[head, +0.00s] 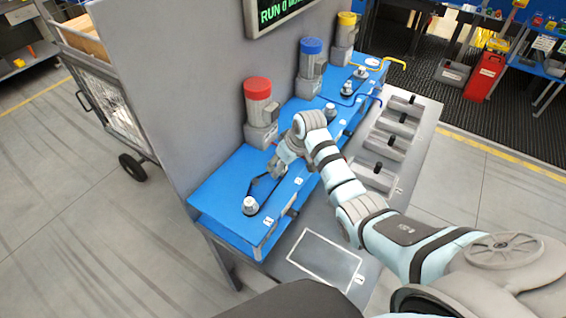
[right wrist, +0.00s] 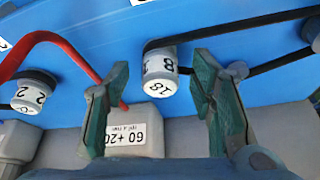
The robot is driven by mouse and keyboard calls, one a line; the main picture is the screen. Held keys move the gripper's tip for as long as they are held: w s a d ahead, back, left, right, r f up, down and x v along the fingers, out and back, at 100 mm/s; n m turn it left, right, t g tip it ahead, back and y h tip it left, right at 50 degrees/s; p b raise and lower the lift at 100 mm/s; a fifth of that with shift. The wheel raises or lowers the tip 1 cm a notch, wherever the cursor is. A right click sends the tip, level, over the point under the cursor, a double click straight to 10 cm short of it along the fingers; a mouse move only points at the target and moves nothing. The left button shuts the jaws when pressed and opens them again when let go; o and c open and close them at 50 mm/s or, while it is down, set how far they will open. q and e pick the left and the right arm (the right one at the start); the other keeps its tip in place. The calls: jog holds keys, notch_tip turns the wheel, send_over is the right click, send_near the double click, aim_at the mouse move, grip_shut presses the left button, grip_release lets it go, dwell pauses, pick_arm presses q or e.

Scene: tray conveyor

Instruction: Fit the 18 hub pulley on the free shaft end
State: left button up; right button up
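A white pulley marked 18 (right wrist: 159,84) shows in the right wrist view, with a black belt (right wrist: 240,30) at it, on the blue deck. My right gripper (right wrist: 161,80) is open, one finger on each side of this pulley, with gaps on both sides. In the head view my right gripper (head: 279,166) is over the blue bench beside the red-capped motor, and it hides the pulley there. A second white-topped pulley (head: 250,204) stands near the bench's front end, with the black belt running from it towards the gripper. My left gripper is not in view.
The red-capped motor (head: 258,97), blue-capped motor (head: 310,62) and yellow-capped motor (head: 345,32) stand along the grey panel (head: 190,90). A grey side shelf (head: 402,140) holds several black-handled blocks. A white-outlined area (head: 322,262) is empty. A red bar (right wrist: 70,48) curves left of the gripper.

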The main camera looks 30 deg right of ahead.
jog(key=v, duration=1.2)
jog(key=shift+s, duration=0.1)
